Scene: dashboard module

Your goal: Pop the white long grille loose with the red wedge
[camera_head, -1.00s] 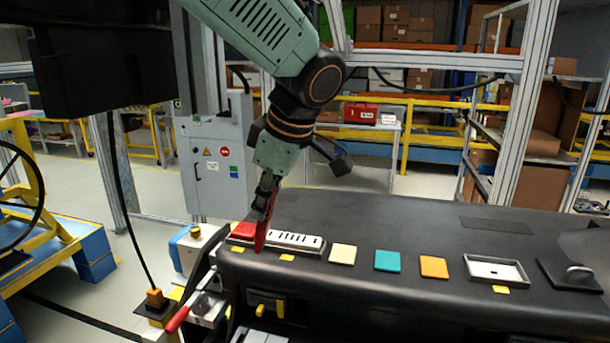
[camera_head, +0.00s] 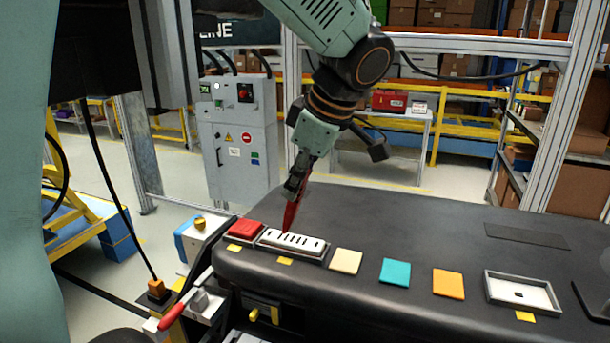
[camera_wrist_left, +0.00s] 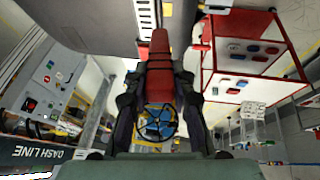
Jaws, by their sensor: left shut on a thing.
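The white long grille (camera_head: 291,242), with a row of dark slots, lies in its shallow frame on the dark dashboard module (camera_head: 420,235). My left gripper (camera_head: 297,183) is shut on the red wedge (camera_head: 291,212) and holds it point down. The wedge's tip is over the grille in the head view; I cannot tell whether it touches. In the left wrist view the wedge (camera_wrist_left: 160,65) stands between the two fingers, and a slotted white strip shows beyond it. My right gripper is not in view.
A red square (camera_head: 246,229) sits left of the grille. Cream (camera_head: 346,261), teal (camera_head: 395,272) and orange (camera_head: 448,283) squares and a white framed tray (camera_head: 522,292) lie to the right. A red-handled clamp (camera_head: 172,316) stands at the module's left end.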

